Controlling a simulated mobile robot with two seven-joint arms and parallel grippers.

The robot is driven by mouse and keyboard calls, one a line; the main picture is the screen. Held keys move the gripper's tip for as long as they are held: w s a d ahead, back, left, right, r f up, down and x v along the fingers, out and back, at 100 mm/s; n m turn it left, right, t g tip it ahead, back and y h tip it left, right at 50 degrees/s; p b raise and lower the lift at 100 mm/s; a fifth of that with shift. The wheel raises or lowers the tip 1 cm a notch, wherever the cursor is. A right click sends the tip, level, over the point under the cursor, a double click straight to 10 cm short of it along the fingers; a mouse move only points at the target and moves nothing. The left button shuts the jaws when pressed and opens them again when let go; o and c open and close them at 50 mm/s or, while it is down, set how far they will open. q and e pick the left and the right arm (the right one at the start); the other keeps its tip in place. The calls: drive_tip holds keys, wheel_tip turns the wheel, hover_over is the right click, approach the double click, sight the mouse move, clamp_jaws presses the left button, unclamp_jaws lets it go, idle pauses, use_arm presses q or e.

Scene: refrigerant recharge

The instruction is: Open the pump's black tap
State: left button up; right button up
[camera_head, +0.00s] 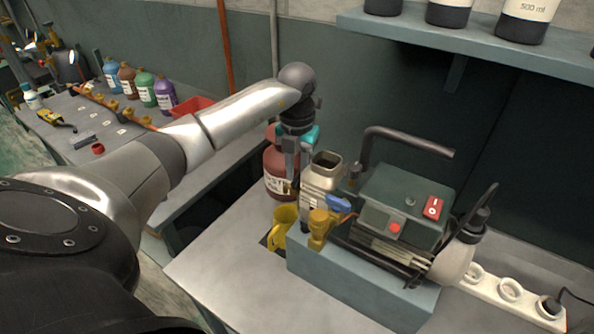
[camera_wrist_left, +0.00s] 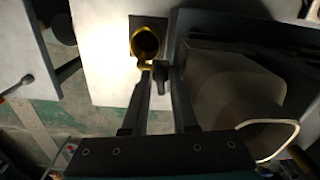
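The pump (camera_head: 405,205) is a dark green machine with a red switch, standing on a grey-blue block. My left gripper (camera_head: 291,185) points down at the pump's left end, above a yellow jug (camera_head: 279,238). In the left wrist view the gripper (camera_wrist_left: 160,72) is open, with a gap between its fingers. A small black part (camera_wrist_left: 160,82), which looks like the tap, shows between the fingertips next to a brass fitting (camera_wrist_left: 146,66). I cannot tell whether the fingers touch it. In the head view the tap is not clearly seen. My right gripper is not in view.
A red-brown bottle (camera_head: 278,172) stands just behind the left gripper. The jug's opening (camera_wrist_left: 147,40) lies beyond the fingertips. The table's front left (camera_head: 225,260) is clear.

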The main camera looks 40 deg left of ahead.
use_arm(q)
drive_tip(key=shift+c, duration=0.3)
clamp_jaws()
